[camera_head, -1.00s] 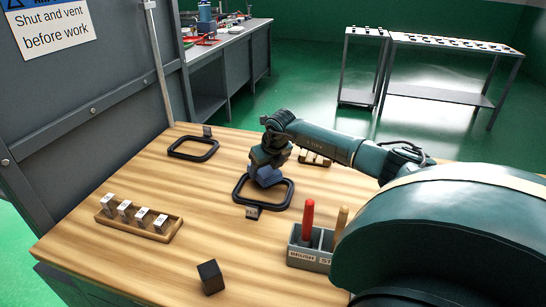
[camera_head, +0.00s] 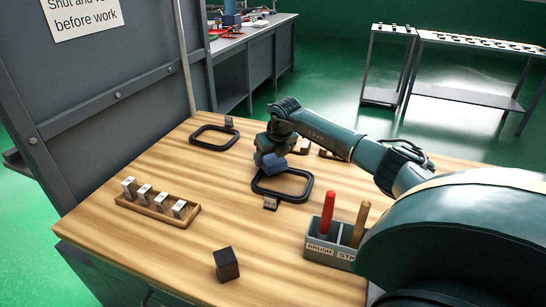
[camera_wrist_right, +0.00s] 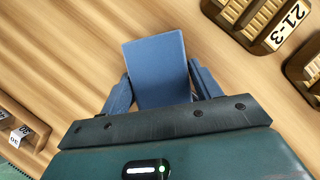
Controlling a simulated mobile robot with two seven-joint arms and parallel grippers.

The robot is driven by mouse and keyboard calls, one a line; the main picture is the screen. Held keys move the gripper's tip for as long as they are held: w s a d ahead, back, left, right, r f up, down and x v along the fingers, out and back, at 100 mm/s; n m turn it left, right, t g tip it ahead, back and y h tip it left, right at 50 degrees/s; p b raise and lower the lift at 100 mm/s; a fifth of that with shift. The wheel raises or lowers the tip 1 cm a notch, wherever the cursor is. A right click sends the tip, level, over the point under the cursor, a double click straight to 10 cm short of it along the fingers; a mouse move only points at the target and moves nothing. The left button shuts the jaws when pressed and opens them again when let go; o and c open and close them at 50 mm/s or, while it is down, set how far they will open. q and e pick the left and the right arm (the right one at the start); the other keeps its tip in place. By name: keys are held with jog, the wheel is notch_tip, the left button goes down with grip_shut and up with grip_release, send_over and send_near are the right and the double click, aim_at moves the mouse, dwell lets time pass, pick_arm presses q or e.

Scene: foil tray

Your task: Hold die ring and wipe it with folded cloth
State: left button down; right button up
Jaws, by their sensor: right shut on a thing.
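My right gripper (camera_head: 268,160) is shut on a blue folded cloth (camera_head: 272,163), held above the table by the far left side of a black rounded-square frame (camera_head: 308,186). In the right wrist view the cloth (camera_wrist_right: 155,72) stands as a flat blue block between the two fingers (camera_wrist_right: 155,88). A second black frame (camera_head: 193,138) lies farther back at left. I cannot tell which thing is the die ring; no plain ring shows. My left gripper is out of view.
A wooden rack (camera_head: 150,211) with several small labelled blocks stands at left. A black cube (camera_head: 227,264) sits near the front edge. A grey caddy (camera_head: 320,246) holds a red and a tan handle. Ridged brown pieces (camera_wrist_right: 258,18) show beside the gripper.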

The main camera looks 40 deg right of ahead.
jog(key=shift+a+f, duration=0.1)
jog(key=shift+f, duration=0.05)
notch_tip(320, 180, up, 5)
jog(key=p, duration=0.3)
jog(key=shift+f+p, duration=0.1)
jog(key=shift+p, duration=0.2)
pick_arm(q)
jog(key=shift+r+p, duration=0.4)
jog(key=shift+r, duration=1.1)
pick_arm(e)
jog(key=shift+r, duration=0.65)
jog(key=shift+r+p, duration=1.15)
jog(key=shift+r, duration=0.45)
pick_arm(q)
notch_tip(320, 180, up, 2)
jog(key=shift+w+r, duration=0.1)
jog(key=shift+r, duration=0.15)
pick_arm(e)
jog(key=shift+f, duration=0.1)
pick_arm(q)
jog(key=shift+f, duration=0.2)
